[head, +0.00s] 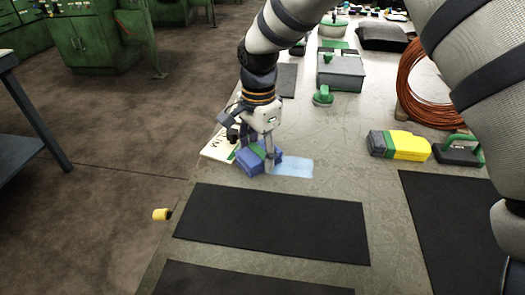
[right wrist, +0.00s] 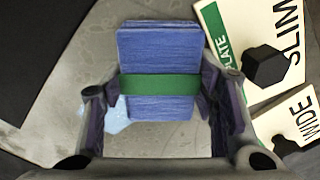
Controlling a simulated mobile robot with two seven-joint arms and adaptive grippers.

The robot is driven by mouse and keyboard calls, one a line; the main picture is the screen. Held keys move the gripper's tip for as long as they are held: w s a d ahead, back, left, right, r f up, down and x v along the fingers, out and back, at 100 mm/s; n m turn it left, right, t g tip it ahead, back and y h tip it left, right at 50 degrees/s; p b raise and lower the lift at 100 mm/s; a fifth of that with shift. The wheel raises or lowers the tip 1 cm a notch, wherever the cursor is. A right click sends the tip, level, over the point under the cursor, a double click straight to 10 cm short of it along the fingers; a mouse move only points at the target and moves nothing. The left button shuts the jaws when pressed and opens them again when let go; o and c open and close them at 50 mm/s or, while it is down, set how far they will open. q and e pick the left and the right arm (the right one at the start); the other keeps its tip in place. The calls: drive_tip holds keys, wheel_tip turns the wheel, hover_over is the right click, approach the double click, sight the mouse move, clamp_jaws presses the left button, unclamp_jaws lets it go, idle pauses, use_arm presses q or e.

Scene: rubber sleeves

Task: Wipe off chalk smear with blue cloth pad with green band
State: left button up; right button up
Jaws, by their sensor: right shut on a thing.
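The blue cloth pad with a green band (head: 250,163) is in my right gripper (head: 257,150), at the left side of the table. In the right wrist view the pad (right wrist: 158,48) sits between the two fingers, with its green band (right wrist: 160,84) across the grip. The right gripper is shut on it. The chalk smear (head: 293,168) is a pale blue patch just right of the pad in the head view. Part of it (right wrist: 117,121) shows beside and below the pad in the wrist view. I cannot tell whether the pad touches the table. My left gripper is not in view.
Lettered cards (head: 217,147) lie left of the pad. Black mats (head: 272,222) lie in front. A yellow-and-green block (head: 408,146), a green-handled tool (head: 459,151) and a copper coil (head: 428,85) are at right. A grey-green box (head: 341,73) stands farther back.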

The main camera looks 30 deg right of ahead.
wheel_tip(320, 180, up, 6)
drive_tip(key=shift+f+p, duration=0.1)
drive_tip(key=shift+p, duration=0.65)
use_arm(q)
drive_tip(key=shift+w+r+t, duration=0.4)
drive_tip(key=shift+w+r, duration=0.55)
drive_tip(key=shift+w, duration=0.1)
use_arm(e)
wheel_tip(320, 180, up, 2)
drive_tip(key=shift+r, duration=0.55)
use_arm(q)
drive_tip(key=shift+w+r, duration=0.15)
